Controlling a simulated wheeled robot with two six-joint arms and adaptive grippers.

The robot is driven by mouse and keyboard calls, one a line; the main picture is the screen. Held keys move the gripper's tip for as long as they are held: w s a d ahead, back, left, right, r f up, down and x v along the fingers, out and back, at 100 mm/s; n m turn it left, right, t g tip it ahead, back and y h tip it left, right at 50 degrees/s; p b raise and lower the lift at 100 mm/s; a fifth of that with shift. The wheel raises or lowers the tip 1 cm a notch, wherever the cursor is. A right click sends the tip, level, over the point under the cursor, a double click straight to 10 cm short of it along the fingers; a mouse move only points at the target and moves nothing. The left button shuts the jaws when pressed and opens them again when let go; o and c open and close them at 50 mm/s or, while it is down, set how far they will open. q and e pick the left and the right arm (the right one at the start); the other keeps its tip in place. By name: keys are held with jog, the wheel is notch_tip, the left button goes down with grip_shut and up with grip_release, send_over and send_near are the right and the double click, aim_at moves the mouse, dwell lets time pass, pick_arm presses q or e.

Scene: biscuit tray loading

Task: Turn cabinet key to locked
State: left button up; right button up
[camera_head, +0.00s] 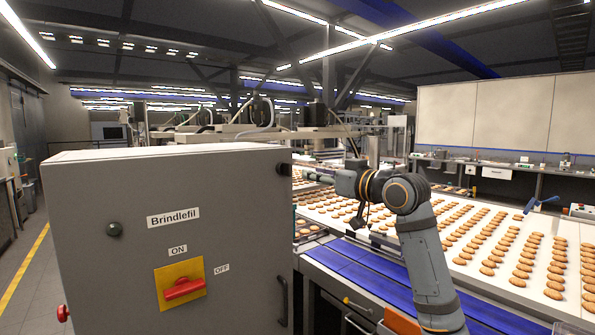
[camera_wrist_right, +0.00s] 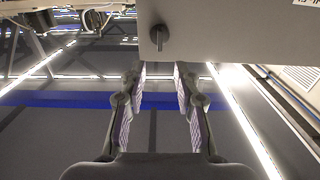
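A grey cabinet (camera_head: 225,225) fills the lower left of the head view. A small dark key or knob (camera_head: 284,169) shows at the upper right edge of its front; the head view is too small to tell its turn. In the right wrist view, a dark round lock with a bar-like key (camera_wrist_right: 158,38) sits on the grey panel near its edge, beyond my fingertips. My right gripper (camera_head: 304,176) is at the cabinet's right edge. In the wrist view its fingers (camera_wrist_right: 160,78) are apart with nothing between them. My left gripper is out of view.
The cabinet front also carries a round dark knob (camera_head: 114,229), a red rotary switch (camera_head: 184,288) on a yellow plate between ON and OFF labels, and a dark handle (camera_head: 282,302). Biscuits lie in rows on a white surface (camera_head: 395,250) behind my right arm, with a blue strip in front.

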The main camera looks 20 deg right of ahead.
aim_at(290, 169)
jog(key=p+x, duration=0.3)
jog(key=x, duration=0.6)
jog(key=shift+p, duration=0.4)
jog(key=shift+x, duration=0.75)
jog(key=shift+f, duration=0.1)
grip_shut()
